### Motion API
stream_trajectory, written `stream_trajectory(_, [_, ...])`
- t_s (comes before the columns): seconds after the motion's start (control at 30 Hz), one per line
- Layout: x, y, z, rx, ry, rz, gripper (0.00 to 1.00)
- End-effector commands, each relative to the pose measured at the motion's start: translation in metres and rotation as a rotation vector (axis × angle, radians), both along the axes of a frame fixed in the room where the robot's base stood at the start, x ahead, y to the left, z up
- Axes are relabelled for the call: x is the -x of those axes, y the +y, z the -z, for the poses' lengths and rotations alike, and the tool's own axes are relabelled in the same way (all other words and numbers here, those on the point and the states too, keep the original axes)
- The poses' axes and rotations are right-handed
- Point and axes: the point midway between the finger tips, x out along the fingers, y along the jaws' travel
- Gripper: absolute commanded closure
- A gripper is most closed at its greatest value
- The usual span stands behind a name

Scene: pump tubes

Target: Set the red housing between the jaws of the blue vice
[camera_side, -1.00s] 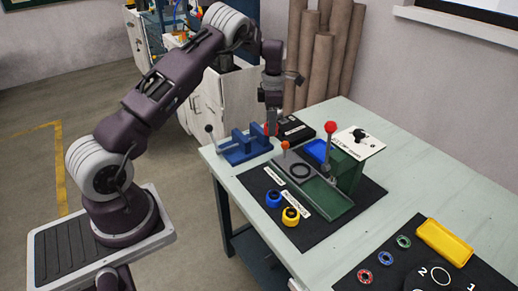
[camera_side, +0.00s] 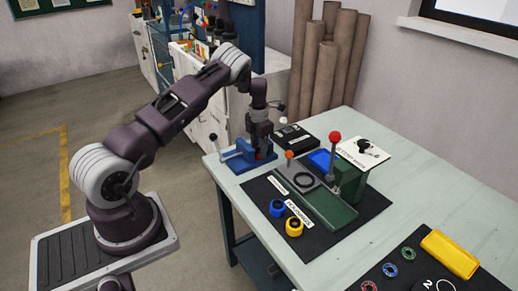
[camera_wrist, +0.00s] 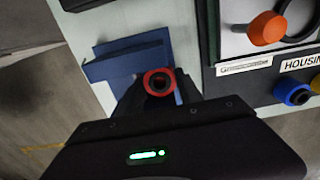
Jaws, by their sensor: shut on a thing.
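The red housing (camera_wrist: 148,80), a round ring with a dark centre, is held between the fingertips of my gripper (camera_wrist: 160,88) in the wrist view. The blue vice (camera_wrist: 112,68) lies beneath and around it in that view. In the side view my gripper (camera_side: 261,149) points down at the right part of the blue vice (camera_side: 236,163), and only a small bit of red shows between the fingers. The fingers hide most of the housing and part of the jaws. I cannot tell whether the housing touches the vice.
A black box (camera_side: 293,137) stands just behind the vice. A green press with a red-knobbed lever (camera_side: 334,137) stands to the right on a black mat (camera_side: 262,197).

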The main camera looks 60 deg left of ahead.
Motion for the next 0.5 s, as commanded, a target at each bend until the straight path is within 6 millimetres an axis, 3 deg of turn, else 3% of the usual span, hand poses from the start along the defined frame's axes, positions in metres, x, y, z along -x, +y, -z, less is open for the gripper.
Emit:
stream_trajectory(0.1, [0.0001, -0.0001, 0.0022, 0.0, 0.001, 0.001, 1.0])
stream_trajectory(0.13, [0.0001, -0.0001, 0.0028, 0.0, 0.001, 0.001, 0.56])
stream_trajectory(0.23, [0.0001, -0.0001, 0.0024, 0.0, 0.0, 0.001, 0.36])
stream_trajectory(0.5, [0.0001, -0.0001, 0.002, 0.0, 0.0, 0.001, 0.36])
